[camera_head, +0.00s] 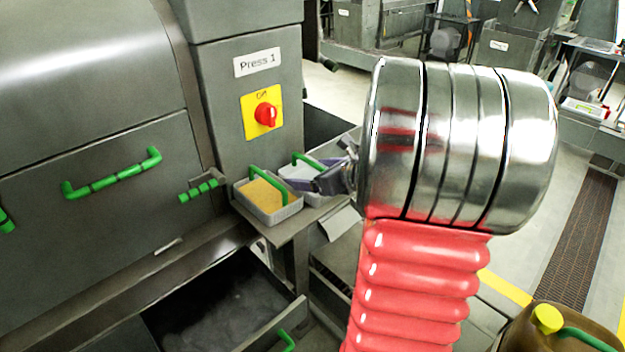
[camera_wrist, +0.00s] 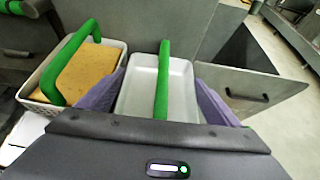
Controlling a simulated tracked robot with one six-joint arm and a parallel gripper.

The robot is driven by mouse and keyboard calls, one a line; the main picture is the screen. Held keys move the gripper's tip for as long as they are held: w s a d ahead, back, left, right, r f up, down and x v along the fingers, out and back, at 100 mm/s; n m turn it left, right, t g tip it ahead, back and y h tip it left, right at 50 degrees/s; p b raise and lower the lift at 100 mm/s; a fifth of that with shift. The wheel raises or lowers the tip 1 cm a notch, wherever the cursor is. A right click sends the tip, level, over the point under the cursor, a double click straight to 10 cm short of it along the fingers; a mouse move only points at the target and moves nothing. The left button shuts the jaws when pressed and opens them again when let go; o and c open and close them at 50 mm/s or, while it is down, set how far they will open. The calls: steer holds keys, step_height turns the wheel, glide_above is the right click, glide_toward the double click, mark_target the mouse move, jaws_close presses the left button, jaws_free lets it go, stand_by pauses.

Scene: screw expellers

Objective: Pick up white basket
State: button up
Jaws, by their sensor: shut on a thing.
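The white basket (camera_wrist: 180,92) has a green handle (camera_wrist: 162,75) and looks empty inside. In the wrist view it sits between the two purple fingers of my gripper (camera_wrist: 160,98), one finger at each side. My gripper is shut on the basket. In the head view the white basket (camera_head: 300,172) is partly hidden behind my purple gripper (camera_head: 325,178) on a small shelf beside Press 1. I cannot tell whether the basket still touches the shelf.
A second basket (camera_head: 290,211) with a green handle and a yellow-brown block stands just left of it. The shelf (camera_head: 285,234) is narrow. Press 1 (camera_head: 250,160), with a red knob (camera_head: 267,115), rises behind. An open drawer (camera_head: 215,315) lies below, and a brown canister (camera_head: 560,335) stands at lower right.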

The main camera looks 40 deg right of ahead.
mark_target(311, 161)
steer(key=shift+s+a+f, duration=0.15)
steer(key=shift+s+f, duration=0.05)
steer(key=shift+f, duration=0.75)
steer(key=shift+c, duration=0.8)
steer(key=shift+w+r, duration=0.1)
steer(key=shift+r, duration=0.3)
steer(key=r, duration=0.9)
steer(key=shift+w+d+r, duration=0.1)
steer(key=shift+d+r, duration=0.1)
steer(key=shift+r, duration=0.2)
